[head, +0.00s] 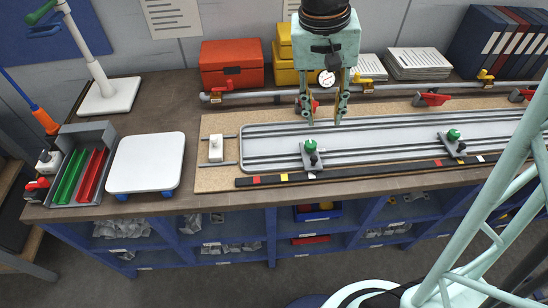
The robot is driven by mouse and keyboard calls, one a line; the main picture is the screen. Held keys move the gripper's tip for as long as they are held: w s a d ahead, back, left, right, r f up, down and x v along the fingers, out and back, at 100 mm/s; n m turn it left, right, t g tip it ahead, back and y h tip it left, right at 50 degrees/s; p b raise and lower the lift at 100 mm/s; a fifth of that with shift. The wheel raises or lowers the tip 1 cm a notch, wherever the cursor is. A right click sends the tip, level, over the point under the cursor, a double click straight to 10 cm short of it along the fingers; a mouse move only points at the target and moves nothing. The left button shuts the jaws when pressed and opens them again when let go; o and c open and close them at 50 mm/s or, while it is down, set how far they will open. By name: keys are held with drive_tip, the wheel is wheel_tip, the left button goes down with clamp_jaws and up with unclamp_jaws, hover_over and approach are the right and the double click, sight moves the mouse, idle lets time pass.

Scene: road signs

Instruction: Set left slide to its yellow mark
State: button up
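The left slide (313,160) is a grey plate with a green knob and a small dark knob. It sits on the grey rails of the long track, its front edge close to a white mark on the black strip (370,171). The left yellow mark (284,177) lies on that strip, left of the slide, with a red mark (256,180) farther left. My gripper (323,122) points down above and behind the slide. Its two fingers are apart with nothing seen held between them. The right slide (455,146), also green-knobbed, sits farther right.
A grey pipe with red and yellow valve handles (433,99) runs behind the track. A white block (215,148) stands at the track's left end. Red (232,64) and yellow boxes stand at the back. A white-topped scale (146,162) and a grey tray (84,137) are left.

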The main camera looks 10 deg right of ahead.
drive_tip(key=g+p, duration=0.1)
hover_over(313, 157)
drive_tip(key=a, duration=0.2)
wheel_tip(313, 157, down, 8)
drive_tip(key=shift+w+a, duration=0.2)
drive_tip(key=shift+w, duration=0.2)
drive_tip(key=shift+f, duration=0.15)
drive_tip(key=shift+s+d+f+b, duration=0.1)
drive_tip(key=shift+d+f+b, duration=0.3)
drive_tip(key=shift+f, duration=1.8)
drive_tip(key=shift+s+d+f+b, duration=0.15)
drive_tip(key=shift+d+f, duration=0.3)
drive_tip(key=shift+f, duration=1.8)
drive_tip(key=shift+s+d+f+b, duration=0.1)
drive_tip(key=shift+d+f+b, duration=0.3)
drive_tip(key=shift+f, duration=1.8)
clamp_jaws()
